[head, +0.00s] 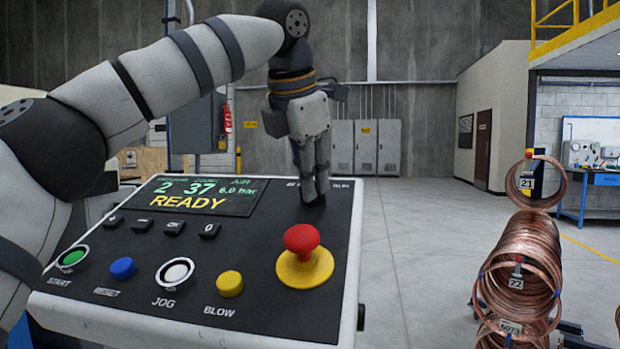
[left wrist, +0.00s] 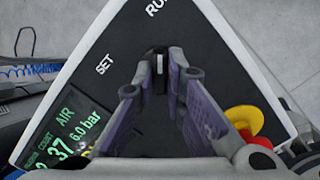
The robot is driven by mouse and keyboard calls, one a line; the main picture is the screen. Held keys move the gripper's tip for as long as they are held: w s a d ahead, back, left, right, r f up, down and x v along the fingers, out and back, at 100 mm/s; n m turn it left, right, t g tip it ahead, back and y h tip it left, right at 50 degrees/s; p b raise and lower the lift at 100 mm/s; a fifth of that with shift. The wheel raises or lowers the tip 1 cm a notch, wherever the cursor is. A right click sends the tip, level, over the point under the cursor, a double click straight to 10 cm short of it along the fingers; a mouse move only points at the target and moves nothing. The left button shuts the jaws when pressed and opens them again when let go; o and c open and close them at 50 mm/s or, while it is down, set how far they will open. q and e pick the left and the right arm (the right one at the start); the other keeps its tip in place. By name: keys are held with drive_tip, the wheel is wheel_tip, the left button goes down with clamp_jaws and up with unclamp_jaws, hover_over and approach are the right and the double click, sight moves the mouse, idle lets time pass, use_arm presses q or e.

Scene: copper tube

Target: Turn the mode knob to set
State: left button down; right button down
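My left gripper (head: 313,200) reaches down from above to the far right part of the black control panel (head: 130,240). In the left wrist view its fingertips (left wrist: 162,72) stand on both sides of the black mode knob (left wrist: 158,62), with little or no gap, and look closed on it. The knob's pale mark faces the RUN label (left wrist: 156,7) at the top. The SET label (left wrist: 105,63) is to the left of the knob. In the head view the fingers hide the knob. My right gripper is in neither view.
A red emergency stop (head: 301,240) on a yellow base stands up in front of the gripper. The display (head: 200,195) reads READY, with several push buttons below it.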

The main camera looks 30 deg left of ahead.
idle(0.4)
use_arm(q)
drive_tip(key=n, duration=0.4)
drive_tip(key=shift+y, duration=0.3)
drive_tip(key=n, duration=0.5)
drive_tip(key=shift+d, duration=0.1)
drive_tip(key=n, duration=0.4)
drive_tip(key=shift+r+y, duration=0.1)
drive_tip(key=shift+y, duration=0.2)
drive_tip(key=shift+n, duration=2.5)
drive_tip(key=c, duration=1.6)
unclamp_jaws()
drive_tip(key=shift+c, duration=0.2)
